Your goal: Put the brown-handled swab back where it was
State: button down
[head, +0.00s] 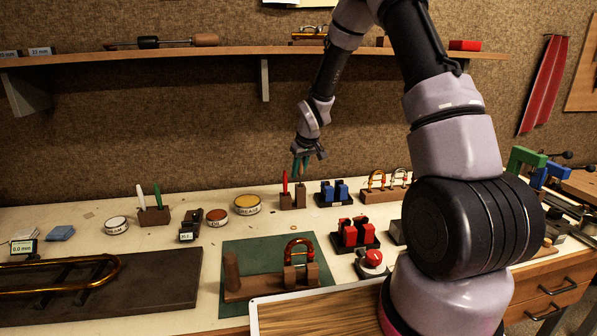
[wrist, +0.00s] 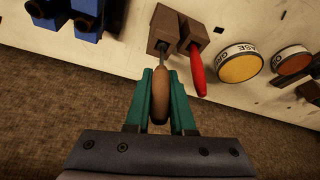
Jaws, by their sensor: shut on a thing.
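My gripper (head: 302,172) is above the two-part brown wooden holder and is shut on the brown-handled swab. In the wrist view the brown handle (wrist: 160,97) lies between the teal fingers of my gripper (wrist: 162,88). Its thin metal shaft points at one half of the holder (wrist: 166,22). The shaft's end meets that block in the picture; I cannot tell how deep it sits. The red-handled swab (wrist: 198,78) stands in the other half. In the head view the red handle (head: 285,182) rises from the left half of the holder (head: 287,201), and the brown handle is hard to make out.
Blue blocks in a black stand (head: 334,193) stand just right of the holder. A yellow-topped tin (head: 247,205) is to its left. A rack with white and green handles (head: 154,216) stands farther left. A wall shelf (head: 230,55) runs above the bench.

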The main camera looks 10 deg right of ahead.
jog(key=c, duration=0.8)
grip_release()
jog(key=shift+o, duration=0.2)
jog(key=shift+s+r, duration=0.1)
jog(key=shift+r, duration=0.4)
jog(key=s+d+r+m+t, duration=0.1)
jog(key=s+d+r+m, duration=0.15)
jog(key=s+r, duration=0.85)
jog(key=s+d+r+m, duration=0.1)
jog(key=s+d+r, duration=0.2)
jog(key=s+r, duration=0.75)
jog(key=s+r+m+t, duration=0.2)
jog(key=s+r+m, duration=0.2)
jog(key=s+r, duration=0.5)
jog(key=s, duration=0.3)
jog(key=shift+s+d+y, duration=0.25)
jog(key=shift+s+y, duration=0.05)
jog(key=shift+s, duration=0.05)
